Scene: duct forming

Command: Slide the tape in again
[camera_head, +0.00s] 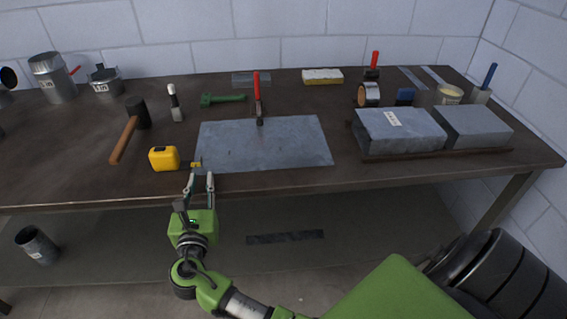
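A yellow tape measure (164,158) sits near the front edge of the workbench, left of the flat grey metal sheet (265,142). A small yellowish piece, which looks like the end of its tape (196,164), shows just to its right, at the left edge of the sheet.
A red-handled tool (257,95) stands at the sheet's back edge. A hammer (126,138) lies left of the tape measure. Grey metal blocks (400,130) sit on the right. Green snips (222,98) lie behind. The bench front between hammer and tape measure is clear.

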